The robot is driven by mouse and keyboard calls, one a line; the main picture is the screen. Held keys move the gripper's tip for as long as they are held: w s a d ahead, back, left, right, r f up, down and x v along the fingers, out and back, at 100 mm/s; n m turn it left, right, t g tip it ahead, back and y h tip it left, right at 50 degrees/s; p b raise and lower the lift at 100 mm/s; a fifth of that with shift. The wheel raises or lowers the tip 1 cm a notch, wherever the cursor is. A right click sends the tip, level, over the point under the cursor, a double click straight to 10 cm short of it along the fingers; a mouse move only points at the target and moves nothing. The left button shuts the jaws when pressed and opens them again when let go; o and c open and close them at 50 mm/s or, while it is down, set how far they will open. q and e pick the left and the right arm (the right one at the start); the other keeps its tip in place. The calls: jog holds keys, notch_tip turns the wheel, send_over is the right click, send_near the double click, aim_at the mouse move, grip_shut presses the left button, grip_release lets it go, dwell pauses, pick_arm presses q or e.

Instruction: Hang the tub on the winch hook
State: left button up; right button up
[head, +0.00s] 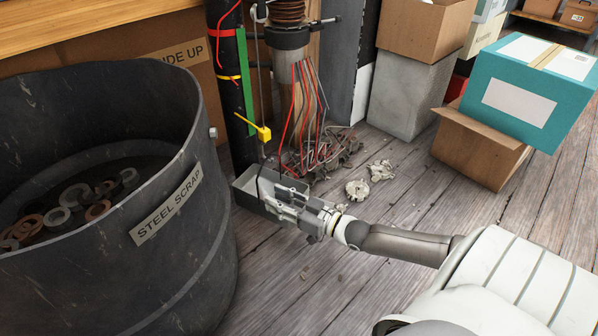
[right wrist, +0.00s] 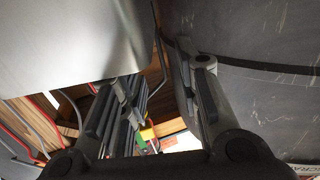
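The tub (head: 246,203) is a small grey open box on the floor between the scrap bin and the column of wires, in the head view. A thin dark loop, apparently its handle, rises over it. A thin line (head: 259,90) hangs from above toward the tub, passing a yellow piece (head: 262,132). I cannot make out the hook clearly. My right gripper (head: 285,201) is at the tub's near side. In the right wrist view its fingers (right wrist: 165,100) are apart, with a pale grey surface, likely the tub (right wrist: 65,45), at upper left. My left gripper is not in view.
A large dark bin (head: 205,235) labelled STEEL SCRAP stands close left of the tub; it also shows in the right wrist view (right wrist: 260,95). Loose wires (head: 305,115) hang just behind. Cardboard and teal boxes (head: 515,105) stand at right. Floor at centre right is mostly clear.

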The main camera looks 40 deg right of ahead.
jog(key=v, duration=0.6)
jog(key=shift+s, duration=0.15)
jog(key=shift+d, duration=0.15)
dwell(1.0)
